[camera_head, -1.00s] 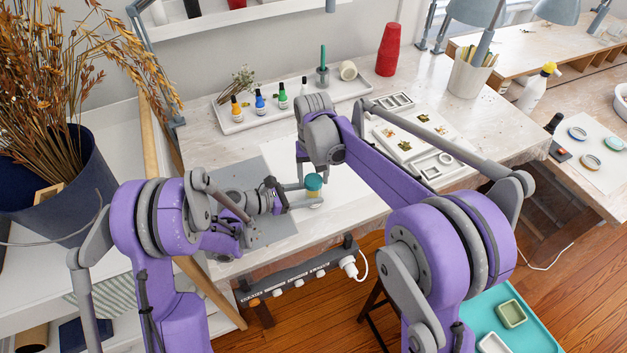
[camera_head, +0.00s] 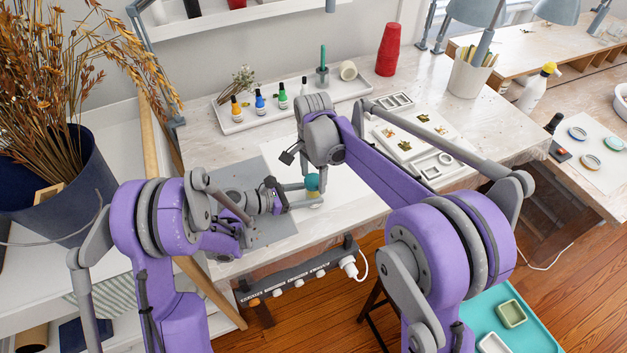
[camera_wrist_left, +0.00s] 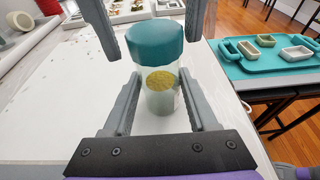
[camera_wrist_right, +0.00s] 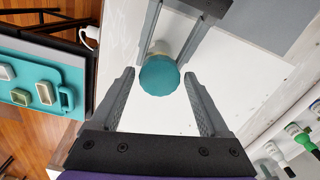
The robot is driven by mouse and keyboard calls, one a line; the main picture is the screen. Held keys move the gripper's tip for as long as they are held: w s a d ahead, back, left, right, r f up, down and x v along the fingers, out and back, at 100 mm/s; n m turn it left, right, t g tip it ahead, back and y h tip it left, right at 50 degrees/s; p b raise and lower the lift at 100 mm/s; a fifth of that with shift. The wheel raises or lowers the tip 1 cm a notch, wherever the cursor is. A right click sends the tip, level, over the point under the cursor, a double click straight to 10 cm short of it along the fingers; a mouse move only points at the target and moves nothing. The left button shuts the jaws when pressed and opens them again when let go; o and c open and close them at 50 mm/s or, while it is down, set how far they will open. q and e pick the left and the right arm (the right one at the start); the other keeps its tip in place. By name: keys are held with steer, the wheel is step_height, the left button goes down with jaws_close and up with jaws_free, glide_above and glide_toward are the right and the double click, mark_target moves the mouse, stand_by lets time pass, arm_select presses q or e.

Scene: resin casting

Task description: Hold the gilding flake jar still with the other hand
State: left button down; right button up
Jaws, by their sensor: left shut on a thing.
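The gilding flake jar is a clear jar (camera_wrist_left: 162,97) with gold flakes inside and a teal lid (camera_wrist_left: 154,42). It stands upright over the white sheet on the bench. My left gripper (camera_wrist_left: 160,85) is shut on its body from the left side. In the head view the teal lid (camera_head: 312,182) shows between the two arms, with the jar's body partly hidden by my left gripper (camera_head: 305,197). My right gripper (camera_wrist_right: 160,76) points down from above, open, its fingers on either side of the lid (camera_wrist_right: 160,78) with gaps showing.
A tray (camera_head: 350,92) with several small bottles stands at the back, and a white mould tray (camera_head: 420,135) lies to the right. A red cup stack (camera_head: 388,50) stands behind. A teal tray (camera_head: 535,335) with small moulds sits low at the front right.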

mark_target(313, 179)
steer(key=o, duration=0.3)
steer(key=shift+o, duration=0.2)
step_height(313, 179, up, 12)
stand_by(0.5)
arm_select(q)
steer(key=shift+c, duration=0.6)
jaws_free()
